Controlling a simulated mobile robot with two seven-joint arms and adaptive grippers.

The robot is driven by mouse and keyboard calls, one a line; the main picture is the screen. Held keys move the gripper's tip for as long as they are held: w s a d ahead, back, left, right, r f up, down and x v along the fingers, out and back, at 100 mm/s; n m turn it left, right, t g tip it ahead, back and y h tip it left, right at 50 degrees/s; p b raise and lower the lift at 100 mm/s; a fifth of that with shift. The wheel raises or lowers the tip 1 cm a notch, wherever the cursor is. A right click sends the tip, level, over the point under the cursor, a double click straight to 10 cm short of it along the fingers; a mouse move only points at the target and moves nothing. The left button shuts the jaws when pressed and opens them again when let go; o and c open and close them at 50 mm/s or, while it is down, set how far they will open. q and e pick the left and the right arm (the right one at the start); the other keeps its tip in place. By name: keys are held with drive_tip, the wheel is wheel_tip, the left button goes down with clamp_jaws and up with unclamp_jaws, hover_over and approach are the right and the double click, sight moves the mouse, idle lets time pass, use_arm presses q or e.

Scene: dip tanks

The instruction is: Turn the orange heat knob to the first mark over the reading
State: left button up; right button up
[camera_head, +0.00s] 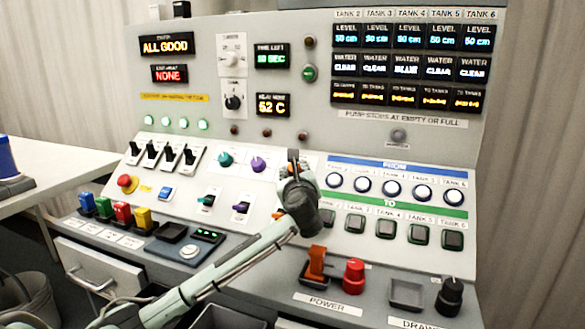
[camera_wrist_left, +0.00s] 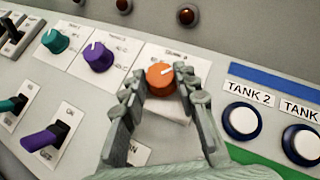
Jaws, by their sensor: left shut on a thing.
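The orange heat knob (camera_wrist_left: 161,77) is on a white label plate on the sloped panel, with a pale pointer line on its face. Its scale marks are too small or covered to read. My left gripper (camera_wrist_left: 164,84) has its two fingers on either side of the knob and is shut on it. In the head view my left gripper (camera_head: 297,170) reaches the panel and hides most of the knob. The reading display (camera_head: 272,104) above shows 52 C. My right gripper is not in view.
A teal knob (camera_wrist_left: 55,41) and a purple knob (camera_wrist_left: 98,57) sit left of the orange knob. The round tank 2 button (camera_wrist_left: 242,121) is close on the right.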

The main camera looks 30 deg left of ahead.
use_arm(q)
drive_tip(key=n+g, duration=0.1)
drive_tip(key=n+g+y, duration=0.1)
drive_tip(key=n, duration=0.1)
drive_tip(key=n+g, duration=0.1)
drive_tip(key=shift+w+d+r+n+g+y, duration=0.15)
drive_tip(key=shift+w+d+n+g+y, duration=0.15)
drive_tip(key=shift+n+y, duration=0.1)
drive_tip(key=n+g, duration=0.3)
drive_tip(key=n, duration=0.1)
drive_tip(key=shift+w+r+g+y, duration=0.2)
drive_tip(key=shift+g+y, duration=0.1)
drive_tip(key=shift+g, duration=0.1)
drive_tip(key=n+g, duration=0.2)
drive_tip(key=shift+w+r+n, duration=0.1)
drive_tip(key=shift+n, duration=0.3)
drive_tip(key=n+g+h, duration=0.1)
drive_tip(key=n, duration=0.1)
drive_tip(key=n+g+h, duration=0.1)
drive_tip(key=g, duration=0.1)
drive_tip(key=shift+w+a+r+n, duration=0.1)
drive_tip(key=shift+w+r+n, duration=0.05)
drive_tip(key=shift+n, duration=0.25)
drive_tip(key=shift+g, duration=0.4)
drive_tip(key=o, duration=1.2)
drive_tip(key=shift+c, duration=0.2)
